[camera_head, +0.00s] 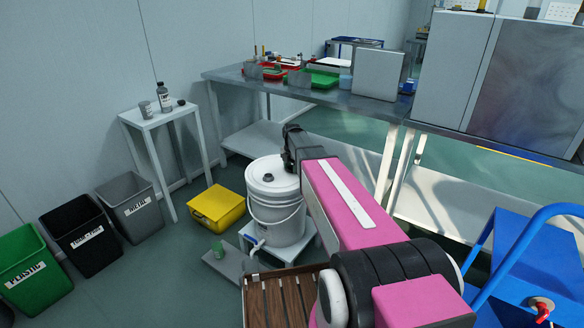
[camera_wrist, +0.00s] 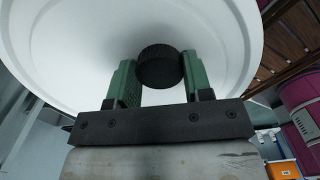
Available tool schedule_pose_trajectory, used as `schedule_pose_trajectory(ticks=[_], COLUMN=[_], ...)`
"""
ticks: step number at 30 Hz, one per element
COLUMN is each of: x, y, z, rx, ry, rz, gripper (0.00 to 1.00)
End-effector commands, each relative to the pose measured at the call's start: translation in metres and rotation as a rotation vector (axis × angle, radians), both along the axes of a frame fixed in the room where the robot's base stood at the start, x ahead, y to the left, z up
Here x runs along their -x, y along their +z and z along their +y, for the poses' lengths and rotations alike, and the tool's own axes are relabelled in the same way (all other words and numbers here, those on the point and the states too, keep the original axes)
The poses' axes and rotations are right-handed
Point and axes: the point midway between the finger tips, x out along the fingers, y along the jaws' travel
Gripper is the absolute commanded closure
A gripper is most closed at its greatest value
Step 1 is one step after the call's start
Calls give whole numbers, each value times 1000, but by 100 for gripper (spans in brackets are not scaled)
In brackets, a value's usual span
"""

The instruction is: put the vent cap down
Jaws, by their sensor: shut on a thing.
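The vent cap, a round black ribbed cap (camera_wrist: 159,70), is between the green fingertips of my gripper (camera_wrist: 157,75) in the wrist view. My gripper is shut on it. Behind it is the broad white round lid of the bucket (camera_wrist: 75,45); I cannot tell whether the cap touches the lid. In the head view the white bucket (camera_head: 277,208) stands on a low white stand, with a small dark round spot (camera_head: 268,177) on its lid. My black wrist end (camera_head: 290,148) is at the lid's far right edge; the fingers are mostly hidden there.
A yellow box (camera_head: 216,207) and several bins (camera_head: 130,205) stand on the floor. A long workbench (camera_head: 310,92) is behind; a blue cart (camera_head: 530,260) is at right.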

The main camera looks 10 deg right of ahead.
Motion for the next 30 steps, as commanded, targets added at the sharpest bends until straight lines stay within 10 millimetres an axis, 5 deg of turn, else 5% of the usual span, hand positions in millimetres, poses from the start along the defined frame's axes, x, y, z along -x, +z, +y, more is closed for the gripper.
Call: schedule_pose_trajectory(ticks=[1, 3, 16, 30], x=[0, 0, 0, 0], y=[-1, 0, 9, 89], z=[0, 0, 0, 0], rx=[0, 0, 0, 0], ry=[0, 0, 0, 0], rz=[0, 0, 0, -1], gripper=[48, 28, 28, 28])
